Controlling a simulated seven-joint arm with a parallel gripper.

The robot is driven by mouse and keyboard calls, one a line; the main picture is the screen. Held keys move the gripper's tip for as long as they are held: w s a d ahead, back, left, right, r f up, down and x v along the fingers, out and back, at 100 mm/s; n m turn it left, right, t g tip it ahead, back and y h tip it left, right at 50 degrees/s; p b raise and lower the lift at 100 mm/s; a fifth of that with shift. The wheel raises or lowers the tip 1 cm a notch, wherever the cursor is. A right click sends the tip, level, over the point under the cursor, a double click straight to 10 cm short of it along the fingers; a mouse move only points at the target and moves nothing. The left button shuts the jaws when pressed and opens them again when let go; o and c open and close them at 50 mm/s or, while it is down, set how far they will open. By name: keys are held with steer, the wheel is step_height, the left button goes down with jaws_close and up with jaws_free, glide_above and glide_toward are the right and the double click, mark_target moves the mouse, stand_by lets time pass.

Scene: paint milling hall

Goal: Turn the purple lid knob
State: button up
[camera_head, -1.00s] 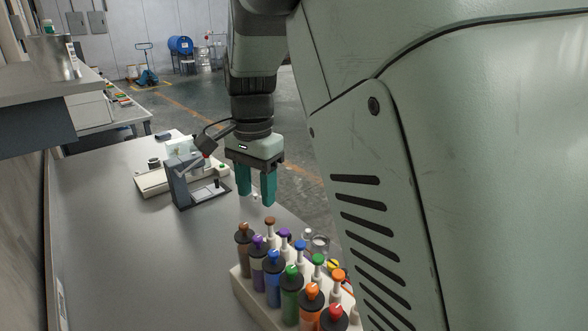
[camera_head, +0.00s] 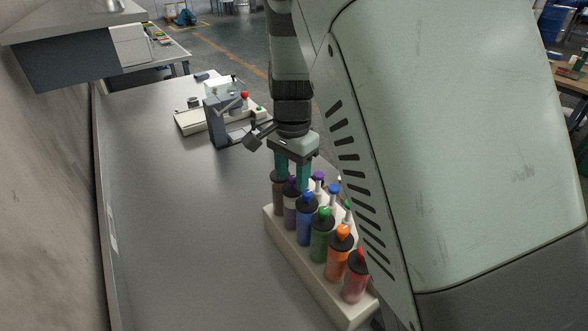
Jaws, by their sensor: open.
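A front row of bottles with dark collars and coloured lid knobs stands in a pale rack (camera_head: 308,275). The purple bottle (camera_head: 290,217) is second from the far end, and its purple lid knob (camera_head: 291,182) shows between my fingers. A second, smaller purple knob (camera_head: 318,176) shows in the row behind, to the right of my fingers. My gripper (camera_head: 292,178) is open and points down over the far end of the rack. Its teal fingers partly cover the brown and purple bottle tops. I cannot tell whether they touch the knob.
The blue (camera_head: 307,212), green (camera_head: 322,235), orange (camera_head: 338,258) and red (camera_head: 355,278) bottles continue towards the near end. My arm hides part of the back row. A grey bench device (camera_head: 222,122) stands farther back. The grey table (camera_head: 180,220) is clear to the left.

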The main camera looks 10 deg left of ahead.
jaws_close()
stand_by(0.4)
steer(key=n, duration=0.4)
steer(key=shift+n, duration=0.4)
steer(key=n, duration=0.5)
steer(key=shift+n, duration=0.3)
jaws_free()
